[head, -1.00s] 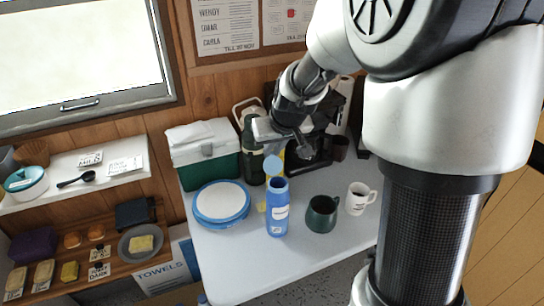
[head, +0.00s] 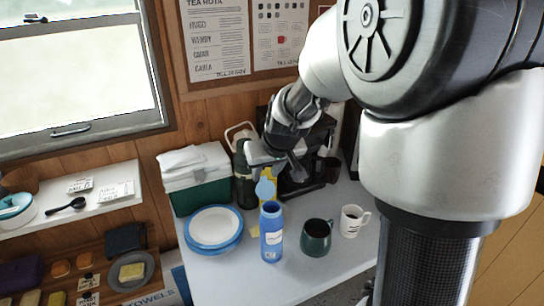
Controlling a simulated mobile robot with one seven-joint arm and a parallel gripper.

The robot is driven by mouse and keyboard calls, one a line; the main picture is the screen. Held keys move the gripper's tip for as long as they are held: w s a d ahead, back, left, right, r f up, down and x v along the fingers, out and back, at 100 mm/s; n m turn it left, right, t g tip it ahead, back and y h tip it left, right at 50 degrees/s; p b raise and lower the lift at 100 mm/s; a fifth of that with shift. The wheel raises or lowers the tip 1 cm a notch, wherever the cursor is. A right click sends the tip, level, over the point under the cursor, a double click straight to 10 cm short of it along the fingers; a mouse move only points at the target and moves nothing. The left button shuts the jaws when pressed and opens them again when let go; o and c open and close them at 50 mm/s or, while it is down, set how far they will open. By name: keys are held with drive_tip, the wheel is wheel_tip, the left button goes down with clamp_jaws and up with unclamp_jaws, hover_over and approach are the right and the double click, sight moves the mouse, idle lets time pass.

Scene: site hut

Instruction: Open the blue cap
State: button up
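A blue bottle (head: 271,238) with a pale label stands upright on the table. A lighter blue round cap (head: 265,188) shows just above and behind its mouth, raised and tilted rather than lying flat over it. I cannot make out whether a hinge joins them. My gripper (head: 268,166) is just above and behind the cap, pointing down. Its fingertips are small and partly hidden, so I cannot tell their opening or whether they touch the cap.
A dark green mug (head: 316,238) and a white mug (head: 352,220) stand right of the bottle. Blue-rimmed plates (head: 214,228) lie to its left. A green and white cooler (head: 199,182), a dark green flask (head: 243,182) and a black machine (head: 303,170) stand behind. The front table is clear.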

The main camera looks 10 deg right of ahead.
drive_tip(key=p+v, duration=0.1)
drive_tip(key=v, duration=1.5)
drive_tip(key=shift+p, duration=0.4)
drive_tip(key=shift+s, duration=0.15)
drive_tip(key=s+r+p, duration=0.4)
drive_tip(key=s+p, duration=0.1)
drive_tip(key=s, duration=0.4)
drive_tip(key=s+r+m+p, duration=0.1)
drive_tip(key=s+r+p, duration=0.2)
drive_tip(key=s, duration=0.6)
drive_tip(key=shift+a+r+g+h+p, duration=0.3)
drive_tip(key=shift+a+r+p, duration=0.1)
drive_tip(key=shift+p, duration=0.6)
